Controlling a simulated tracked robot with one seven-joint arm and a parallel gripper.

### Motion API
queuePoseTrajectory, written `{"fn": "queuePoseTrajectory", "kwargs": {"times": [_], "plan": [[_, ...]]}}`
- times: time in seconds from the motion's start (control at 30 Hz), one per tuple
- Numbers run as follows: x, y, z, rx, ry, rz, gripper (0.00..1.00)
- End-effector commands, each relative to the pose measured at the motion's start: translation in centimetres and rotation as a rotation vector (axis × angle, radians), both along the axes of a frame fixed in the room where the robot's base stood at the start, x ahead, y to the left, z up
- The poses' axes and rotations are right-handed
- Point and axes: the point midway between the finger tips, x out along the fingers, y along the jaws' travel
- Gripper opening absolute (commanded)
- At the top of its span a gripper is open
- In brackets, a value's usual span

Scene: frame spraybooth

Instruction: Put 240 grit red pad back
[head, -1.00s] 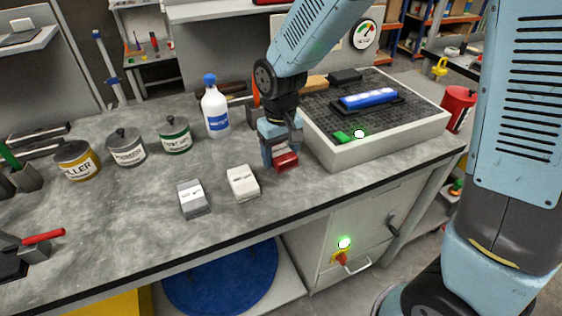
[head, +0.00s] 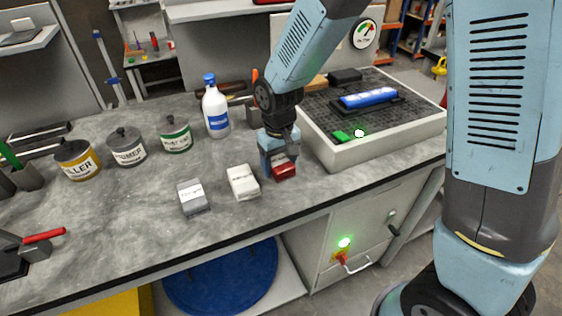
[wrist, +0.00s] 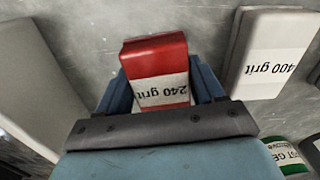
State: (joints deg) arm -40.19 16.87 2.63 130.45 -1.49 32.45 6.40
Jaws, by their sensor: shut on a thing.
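The red pad (head: 284,171), labelled 240 grit, is between the fingers of my gripper (head: 275,160) near the front of the grey bench. In the wrist view the red pad (wrist: 155,66) shows its white label, with a blue finger of my gripper (wrist: 160,90) on each side of it. My gripper is shut on the pad. The pad is at or just above the bench top; I cannot tell if it touches. A white pad (head: 243,181), labelled 400 grit in the wrist view (wrist: 272,55), lies just left of it. A grey pad (head: 193,196) lies further left.
A raised bed with a dark grid top and pale walls (head: 385,147) stands close on the right, with a blue block (head: 368,97) on it. A white bottle (head: 215,112) and several cans, one green-labelled (head: 176,136), stand behind left.

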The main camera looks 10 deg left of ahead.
Motion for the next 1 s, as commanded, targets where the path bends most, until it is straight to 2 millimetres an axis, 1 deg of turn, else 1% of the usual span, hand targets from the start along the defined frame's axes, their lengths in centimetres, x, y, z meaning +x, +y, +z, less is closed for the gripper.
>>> {"fn": "queuePoseTrajectory", "kwargs": {"times": [0.03,0.17,0.2,0.43,0.57,0.67,1.0], "plan": [[-0.1,-0.1,-0.5,-0.003,0.004,0.000,0.34],[-0.2,-0.1,-0.7,-0.004,0.006,0.000,0.34],[-0.2,-0.1,-0.8,-0.005,0.006,0.000,0.69],[-0.3,-0.2,-0.8,-0.007,0.009,-0.001,0.91],[-0.4,-0.2,0.0,-0.007,0.010,-0.002,0.93],[-0.2,-0.2,1.5,-0.005,0.008,-0.003,0.93],[0.2,0.3,8.4,0.000,0.001,-0.002,0.93]]}}
